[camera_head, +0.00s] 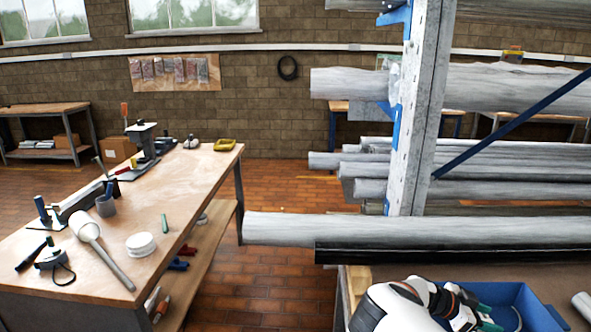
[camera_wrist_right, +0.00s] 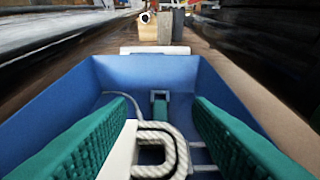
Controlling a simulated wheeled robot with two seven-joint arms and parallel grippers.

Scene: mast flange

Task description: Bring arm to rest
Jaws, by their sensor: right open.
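My right arm (camera_head: 400,303) comes in at the bottom right of the head view, white and black. Its gripper (camera_head: 490,322) is over a blue bin (camera_head: 540,305). In the right wrist view the two green ribbed fingers of the gripper (camera_wrist_right: 158,108) stand wide apart, pointing into the blue bin (camera_wrist_right: 90,85). Below and between them lie a pale rope (camera_wrist_right: 182,135) and a light loop-shaped piece (camera_wrist_right: 155,172); I see no grip on either. My left arm and gripper are not in view.
Long grey pipes (camera_head: 350,228) and a dark bar (camera_head: 440,254) lie beyond the bin, beside a metal rack post (camera_head: 424,110). A wooden workbench (camera_head: 190,190) with tools stands at left. Brick floor (camera_head: 270,275) is clear between.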

